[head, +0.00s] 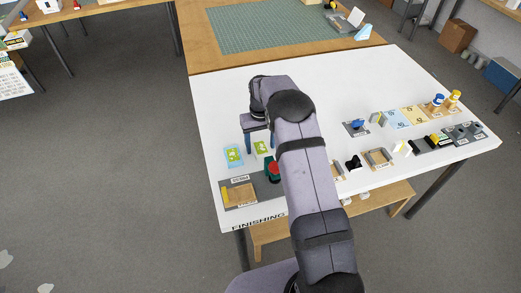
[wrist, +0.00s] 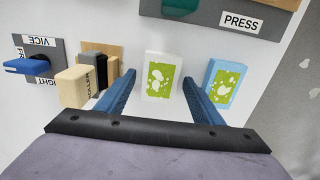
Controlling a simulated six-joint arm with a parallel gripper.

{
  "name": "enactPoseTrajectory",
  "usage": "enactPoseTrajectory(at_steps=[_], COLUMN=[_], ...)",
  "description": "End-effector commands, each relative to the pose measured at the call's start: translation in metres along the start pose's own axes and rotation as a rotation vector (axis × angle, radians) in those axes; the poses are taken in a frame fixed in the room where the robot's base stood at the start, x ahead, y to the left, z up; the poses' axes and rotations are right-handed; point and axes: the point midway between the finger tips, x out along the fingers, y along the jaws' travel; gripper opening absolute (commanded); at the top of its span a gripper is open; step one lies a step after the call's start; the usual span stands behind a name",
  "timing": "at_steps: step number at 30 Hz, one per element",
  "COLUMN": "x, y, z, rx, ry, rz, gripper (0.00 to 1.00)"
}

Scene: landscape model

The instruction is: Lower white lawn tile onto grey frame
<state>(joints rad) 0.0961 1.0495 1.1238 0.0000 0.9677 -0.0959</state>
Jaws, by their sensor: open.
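The white lawn tile (wrist: 149,60), with a green patch and pale blotches, lies on the white table. It also shows in the head view (head: 261,148), partly behind my gripper. My gripper (wrist: 159,80) is open, with blue fingers on either side of the tile and gaps visible on both sides. In the head view my gripper (head: 258,146) points down at the tile. A blue lawn tile (wrist: 223,82) with a similar green patch lies just right of it, outside the right finger. I cannot make out a separate grey frame; it may be hidden.
A grey plate labelled PRESS (wrist: 241,21) is at the top right of the wrist view. A grey VICE plate (wrist: 40,49) with a blue handle and a wooden roller block (wrist: 72,88) are at left. More stations line the table's right side (head: 415,140). The table's back left is clear.

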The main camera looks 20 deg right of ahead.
Motion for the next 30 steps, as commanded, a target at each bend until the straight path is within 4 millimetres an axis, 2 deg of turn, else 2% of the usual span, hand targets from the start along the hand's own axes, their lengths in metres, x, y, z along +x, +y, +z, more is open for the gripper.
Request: enactPoseTrajectory(at_steps=[2, 6, 17, 30], x=[0.000, 0.000, -0.005, -0.028], y=[0.000, 0.000, 0.000, 0.000], z=[0.000, 0.000, 0.000, 0.000], rx=[0.000, 0.000, 0.000, 0.000], ry=[0.000, 0.000, 0.000, -0.001], rz=[0.000, 0.000, 0.000, 0.000], gripper=[0.61, 0.31, 0.30, 0.30])
